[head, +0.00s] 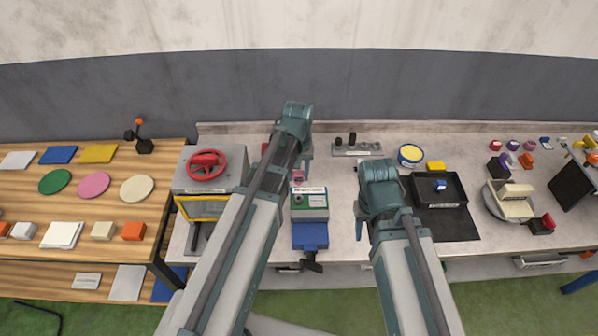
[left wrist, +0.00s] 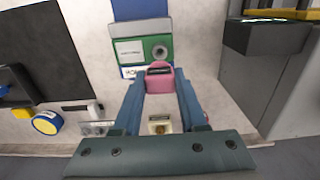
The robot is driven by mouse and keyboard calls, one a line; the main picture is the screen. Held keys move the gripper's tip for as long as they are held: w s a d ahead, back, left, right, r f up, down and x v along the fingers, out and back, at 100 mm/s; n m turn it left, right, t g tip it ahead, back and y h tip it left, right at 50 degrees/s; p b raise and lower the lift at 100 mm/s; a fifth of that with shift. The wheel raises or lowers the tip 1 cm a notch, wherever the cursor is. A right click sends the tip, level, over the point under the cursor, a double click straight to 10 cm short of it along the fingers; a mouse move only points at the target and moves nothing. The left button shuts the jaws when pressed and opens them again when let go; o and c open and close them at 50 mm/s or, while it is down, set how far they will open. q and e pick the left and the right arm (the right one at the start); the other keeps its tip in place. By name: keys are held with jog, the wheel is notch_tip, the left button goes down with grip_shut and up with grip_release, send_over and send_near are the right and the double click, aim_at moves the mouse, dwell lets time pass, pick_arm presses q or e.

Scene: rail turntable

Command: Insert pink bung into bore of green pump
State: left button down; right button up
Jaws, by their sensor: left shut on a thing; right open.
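The bung also shows in the head view (head: 299,176), partly hidden. My right gripper (head: 360,215) is open and empty, right of the pump.
A blue vice (head: 310,237) is at the pump's front. The red-wheeled machine (head: 207,170) stands left. A peg block (head: 357,149), a yellow-blue tin (head: 411,155) and a black tray (head: 440,190) lie to the right. Bare bench lies between pump and tray.

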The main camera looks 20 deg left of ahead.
aim_at(298, 173)
pick_arm(q)
jog(key=shift+f+b, duration=2.95)
jog(key=shift+f+b, duration=1.7)
jog(key=shift+c, duration=1.9)
grip_release()
jog(key=shift+r, duration=0.1)
notch_tip(298, 173, up, 14)
jog(key=p, duration=1.4)
